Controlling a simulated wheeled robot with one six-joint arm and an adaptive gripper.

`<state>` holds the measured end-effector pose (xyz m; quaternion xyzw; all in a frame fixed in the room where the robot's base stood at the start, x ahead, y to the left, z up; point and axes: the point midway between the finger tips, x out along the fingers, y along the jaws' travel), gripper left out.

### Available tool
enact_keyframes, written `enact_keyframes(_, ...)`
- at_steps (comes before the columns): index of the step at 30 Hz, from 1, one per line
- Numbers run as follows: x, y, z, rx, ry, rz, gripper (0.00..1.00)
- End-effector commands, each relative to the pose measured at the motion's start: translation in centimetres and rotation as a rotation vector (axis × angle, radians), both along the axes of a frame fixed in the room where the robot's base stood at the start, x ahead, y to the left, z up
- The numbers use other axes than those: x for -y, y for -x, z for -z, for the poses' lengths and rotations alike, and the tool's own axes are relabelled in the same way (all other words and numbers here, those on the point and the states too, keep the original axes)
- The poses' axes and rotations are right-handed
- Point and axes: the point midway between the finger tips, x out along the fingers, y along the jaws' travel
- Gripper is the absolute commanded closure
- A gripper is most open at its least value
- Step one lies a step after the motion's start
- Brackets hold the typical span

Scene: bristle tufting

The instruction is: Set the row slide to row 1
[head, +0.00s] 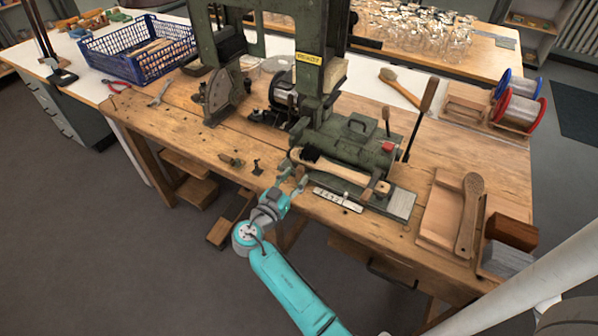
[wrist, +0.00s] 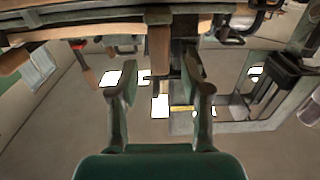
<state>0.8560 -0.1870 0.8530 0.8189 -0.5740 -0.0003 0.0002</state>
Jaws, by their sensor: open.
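The green tufting machine (head: 345,150) stands on the wooden bench. A pale strip with dark marks (head: 338,199), seemingly the row scale, lies along its front edge; the marks are too small to read, and I cannot tell which row is set. My gripper (head: 289,183) is at the bench's front edge, left of the strip. In the wrist view my gripper (wrist: 156,75) is open, its two fingers apart. A brown wooden handle (wrist: 158,48) shows between and beyond the fingers; I cannot tell whether they touch it.
A brush with a wooden back (head: 335,171) lies on the machine's front. A wooden tray (head: 440,208) with a paddle-shaped brush (head: 469,210) is at the right. Small metal parts (head: 232,160) lie on the bench left of my gripper. A blue crate (head: 140,48) stands at the back left.

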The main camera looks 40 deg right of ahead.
Motion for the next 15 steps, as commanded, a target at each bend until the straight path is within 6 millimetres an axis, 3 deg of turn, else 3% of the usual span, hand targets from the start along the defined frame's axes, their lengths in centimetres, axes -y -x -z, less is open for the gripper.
enact_keyframes(6,-4.3,1.4,0.0,0.0,0.0,-0.004,0.52)
enact_keyframes(15,-7.4,2.6,0.0,0.0,0.0,-0.002,0.52)
